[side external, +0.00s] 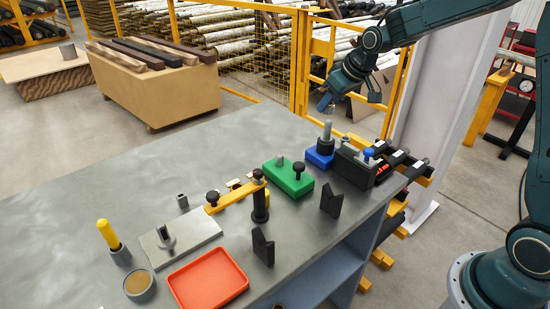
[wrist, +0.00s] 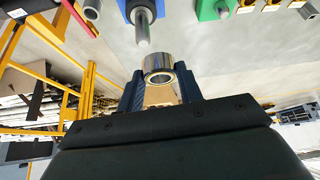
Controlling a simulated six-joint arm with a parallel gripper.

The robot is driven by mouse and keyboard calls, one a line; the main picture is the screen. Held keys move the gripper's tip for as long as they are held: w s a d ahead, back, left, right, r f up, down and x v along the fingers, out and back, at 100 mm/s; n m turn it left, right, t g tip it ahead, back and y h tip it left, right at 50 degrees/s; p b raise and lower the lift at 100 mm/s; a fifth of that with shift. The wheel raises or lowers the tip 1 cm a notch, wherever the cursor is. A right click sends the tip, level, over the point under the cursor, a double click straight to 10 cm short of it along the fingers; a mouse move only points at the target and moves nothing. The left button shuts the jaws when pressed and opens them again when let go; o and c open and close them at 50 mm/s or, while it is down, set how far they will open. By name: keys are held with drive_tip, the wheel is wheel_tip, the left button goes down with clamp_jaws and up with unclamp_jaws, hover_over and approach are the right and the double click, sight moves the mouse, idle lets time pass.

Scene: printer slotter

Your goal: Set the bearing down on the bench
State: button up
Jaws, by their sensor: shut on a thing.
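The bearing (wrist: 159,68) is a shiny metal ring. In the wrist view it sits between the two blue fingertips of my gripper (wrist: 159,85), which is shut on it. In the side view my gripper (side external: 326,102) is held in the air above the far right end of the grey bench (side external: 130,185). The bearing is too small to make out there. Below my gripper stands a blue block (side external: 313,158) with an upright dark and grey post (side external: 326,132). The post also shows in the wrist view (wrist: 142,28), apart from the bearing.
A green block (side external: 283,179) with pins, a yellow bar (side external: 228,202), black V-shaped stands (side external: 331,203), a grey plate (side external: 165,252), a red tray (side external: 208,280) and a yellow-handled tool (side external: 108,234) stand on the bench. A dark box (side external: 353,168) is at the right end. The bench's left part is clear.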

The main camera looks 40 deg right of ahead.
drive_tip(key=s+a+r+n+g+y, duration=0.1)
drive_tip(key=s+a+n+g+y, duration=0.2)
drive_tip(key=a+n, duration=0.7)
wheel_tip(320, 180, up, 2)
drive_tip(key=n+g+y, duration=0.2)
drive_tip(key=n+g, duration=0.1)
drive_tip(key=n, duration=0.4)
hover_over(291, 231)
drive_tip(key=d, duration=0.2)
drive_tip(key=shift+f, duration=9.85)
drive_tip(key=shift+f, duration=0.15)
drive_tip(key=o, duration=1)
drive_tip(key=v, duration=1.2)
drive_tip(key=shift+d, duration=0.2)
